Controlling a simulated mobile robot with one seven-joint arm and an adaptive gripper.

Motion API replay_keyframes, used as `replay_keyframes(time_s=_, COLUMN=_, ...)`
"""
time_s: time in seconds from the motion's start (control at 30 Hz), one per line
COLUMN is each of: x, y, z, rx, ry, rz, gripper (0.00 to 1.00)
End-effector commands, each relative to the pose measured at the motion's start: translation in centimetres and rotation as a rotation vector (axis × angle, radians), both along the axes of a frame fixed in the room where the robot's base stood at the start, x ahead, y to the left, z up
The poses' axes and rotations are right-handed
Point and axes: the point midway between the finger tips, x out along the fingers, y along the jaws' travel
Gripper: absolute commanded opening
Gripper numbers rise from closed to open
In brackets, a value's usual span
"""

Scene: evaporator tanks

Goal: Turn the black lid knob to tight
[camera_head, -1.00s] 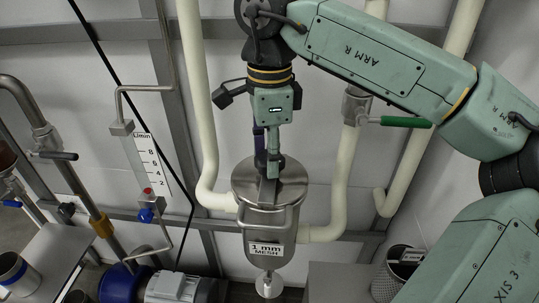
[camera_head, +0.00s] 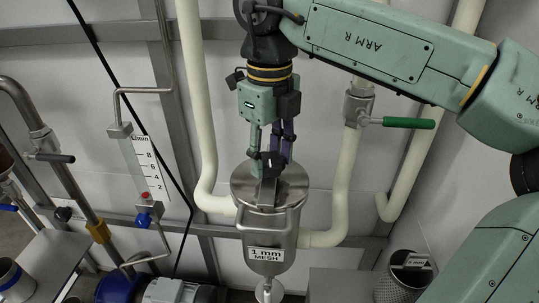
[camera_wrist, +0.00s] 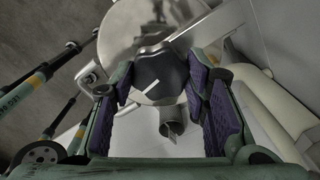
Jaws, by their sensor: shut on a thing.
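The black lid knob (camera_wrist: 160,75) sits on top of the round steel lid of the strainer. In the wrist view it lies between the purple-padded fingers of my gripper (camera_wrist: 163,92), and a white mark shows on it. In the head view my gripper (camera_head: 271,157) points down over the lid (camera_head: 300,188) and is shut on the knob, which is partly hidden by the fingers. The steel strainer body (camera_head: 270,228) hangs upright below, with a label reading "1 mm MESH" (camera_head: 266,254). A steel bar crosses the lid beside the knob.
Cream pipes (camera_head: 203,120) run on both sides of the strainer. A valve with a green handle (camera_head: 408,123) is to the right. A flow gauge (camera_head: 146,165) stands at left. A mesh bin (camera_head: 402,285) and a blue-and-grey motor (camera_head: 165,290) are below.

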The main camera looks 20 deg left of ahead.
Motion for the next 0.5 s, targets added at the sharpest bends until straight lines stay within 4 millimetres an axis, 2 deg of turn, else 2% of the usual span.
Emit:
replay_keyframes(time_s=0.2, x=0.05, y=-0.06, z=0.01, rx=0.0, ry=-0.001, rz=-0.117, gripper=0.14)
replay_keyframes(time_s=0.5, x=0.06, y=-0.04, z=0.02, rx=0.0, ry=-0.001, rz=-0.184, gripper=0.14)
